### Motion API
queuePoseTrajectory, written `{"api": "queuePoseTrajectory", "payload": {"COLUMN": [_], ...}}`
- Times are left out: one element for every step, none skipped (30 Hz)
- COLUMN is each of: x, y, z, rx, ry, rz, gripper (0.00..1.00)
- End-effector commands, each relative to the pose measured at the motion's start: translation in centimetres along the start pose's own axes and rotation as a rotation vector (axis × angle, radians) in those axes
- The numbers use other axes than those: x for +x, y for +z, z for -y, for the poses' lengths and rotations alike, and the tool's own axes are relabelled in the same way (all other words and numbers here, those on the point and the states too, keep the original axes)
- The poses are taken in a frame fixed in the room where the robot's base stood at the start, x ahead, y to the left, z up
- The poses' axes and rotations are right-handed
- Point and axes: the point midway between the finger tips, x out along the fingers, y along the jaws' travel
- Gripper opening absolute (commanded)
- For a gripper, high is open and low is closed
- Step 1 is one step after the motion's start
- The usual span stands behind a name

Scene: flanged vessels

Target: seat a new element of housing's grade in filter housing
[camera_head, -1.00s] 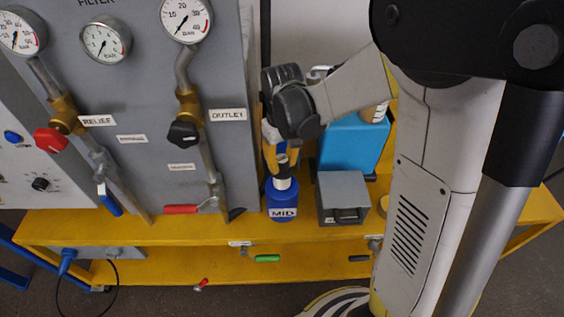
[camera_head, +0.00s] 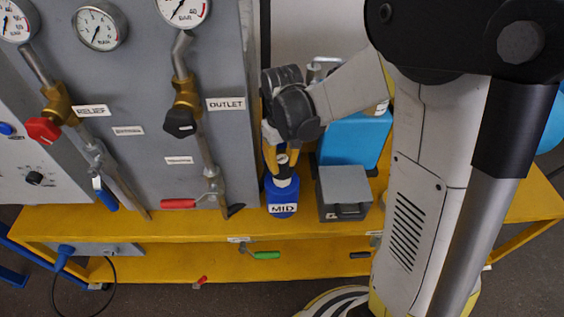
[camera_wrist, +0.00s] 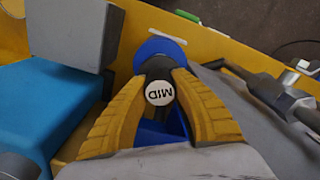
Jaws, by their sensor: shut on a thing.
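A blue cylinder (camera_head: 282,196) with a white MID label stands upright at the bench's front edge, or just over it; I cannot tell if its base touches. In the wrist view, a white disc marked MID (camera_wrist: 159,93) caps a dark knob, with the blue round body (camera_wrist: 160,50) beyond. My gripper (camera_head: 281,158) points down, its yellow fingers closed around the knob; its fingers also show in the wrist view (camera_wrist: 158,88). The filter panel (camera_head: 140,75) stands left. I cannot make out an open filter housing.
A grey box (camera_head: 343,190) stands close right of the cylinder, with a blue container (camera_head: 352,140) behind. Pipes and a red-handled valve (camera_head: 178,203) are close left. The yellow bench (camera_head: 100,222) has a lower shelf with a green handle (camera_head: 266,255).

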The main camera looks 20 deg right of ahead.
Motion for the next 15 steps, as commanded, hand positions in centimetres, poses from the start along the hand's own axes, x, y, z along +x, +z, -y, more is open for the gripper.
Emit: {"api": "queuePoseTrajectory", "payload": {"x": [0.3, 0.3, 0.5, 0.6, 0.7, 0.8, 0.9, 1.0, 1.1, 1.2, 1.3, 1.4, 1.5, 1.6, 1.7], "y": [0.0, 0.0, 0.0, 0.0, 0.0, 0.0, 0.0, 0.0, 0.0, 0.0, 0.0, 0.0, 0.0, 0.0, 0.0], "z": [0.0, 0.0, 0.0, 0.0, 0.0, 0.0, 0.0, 0.0, 0.0, 0.0, 0.0, 0.0, 0.0, 0.0, 0.0], "rx": [0.000, 0.000, 0.000, 0.000, 0.000, 0.000, 0.000, 0.000, 0.000, 0.000, 0.000, 0.000, 0.000, 0.000, 0.000], "ry": [0.000, 0.000, 0.000, 0.000, 0.000, 0.000, 0.000, 0.000, 0.000, 0.000, 0.000, 0.000, 0.000, 0.000, 0.000], "rz": [0.000, 0.000, 0.000, 0.000, 0.000, 0.000, 0.000, 0.000, 0.000, 0.000, 0.000, 0.000, 0.000, 0.000, 0.000], "gripper": [0.00, 0.00, 0.00, 0.00, 0.00, 0.00, 0.00, 0.00, 0.00, 0.00, 0.00, 0.00, 0.00, 0.00, 0.00]}}
